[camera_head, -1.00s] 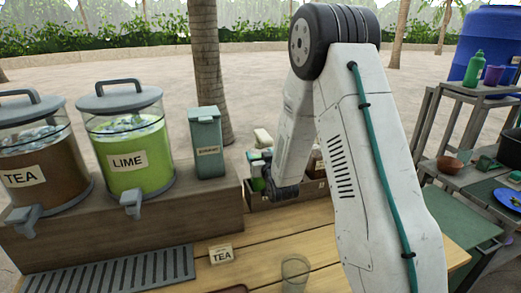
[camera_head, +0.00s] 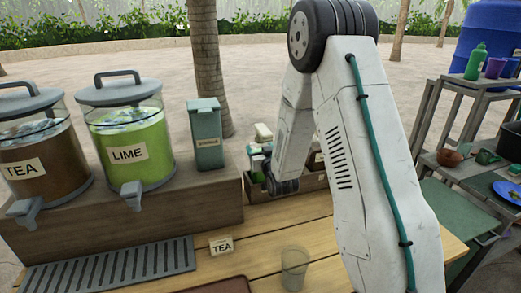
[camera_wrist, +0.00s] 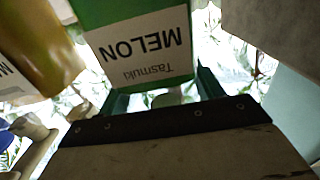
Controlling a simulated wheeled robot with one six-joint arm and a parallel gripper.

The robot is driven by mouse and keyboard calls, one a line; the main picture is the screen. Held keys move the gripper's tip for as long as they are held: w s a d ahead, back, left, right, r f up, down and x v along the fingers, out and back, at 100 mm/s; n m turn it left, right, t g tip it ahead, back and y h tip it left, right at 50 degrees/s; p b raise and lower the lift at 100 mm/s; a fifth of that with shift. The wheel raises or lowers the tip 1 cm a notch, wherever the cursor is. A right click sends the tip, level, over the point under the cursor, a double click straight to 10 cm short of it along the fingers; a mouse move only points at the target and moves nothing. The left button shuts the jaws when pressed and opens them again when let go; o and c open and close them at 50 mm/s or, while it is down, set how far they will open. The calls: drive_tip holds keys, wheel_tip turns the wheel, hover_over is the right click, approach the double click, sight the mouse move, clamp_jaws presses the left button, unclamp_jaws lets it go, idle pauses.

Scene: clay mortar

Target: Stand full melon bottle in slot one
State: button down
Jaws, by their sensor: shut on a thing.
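The melon bottle (camera_wrist: 137,40) is green with a white label reading "Tasmuki MELON", upside down in the wrist view. My gripper (camera_wrist: 160,95) is shut on it, with green fingers on either side of its lower part in that view. In the head view my arm covers the gripper, and I cannot make out the held bottle for certain. A wooden crate (camera_head: 262,190) with compartments stands behind the arm and holds several bottles. Slot one cannot be told apart from here.
A yellow-brown bottle (camera_wrist: 38,45) is close by at the left of the wrist view. The tea dispenser (camera_head: 45,168), lime dispenser (camera_head: 128,155) and teal bin (camera_head: 206,140) stand left of the crate. An empty glass (camera_head: 294,270) and a TEA card (camera_head: 221,246) are on the counter.

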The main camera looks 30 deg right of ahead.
drive_tip(key=shift+f, duration=0.4)
idle(0.3)
unclamp_jaws()
drive_tip(key=shift+f, duration=0.1)
drive_tip(key=shift+s, duration=0.1)
drive_tip(key=s+a, duration=0.2)
drive_tip(key=s, duration=0.8)
drive_tip(key=shift+s, duration=0.3)
drive_tip(key=shift+a, duration=0.1)
idle(0.6)
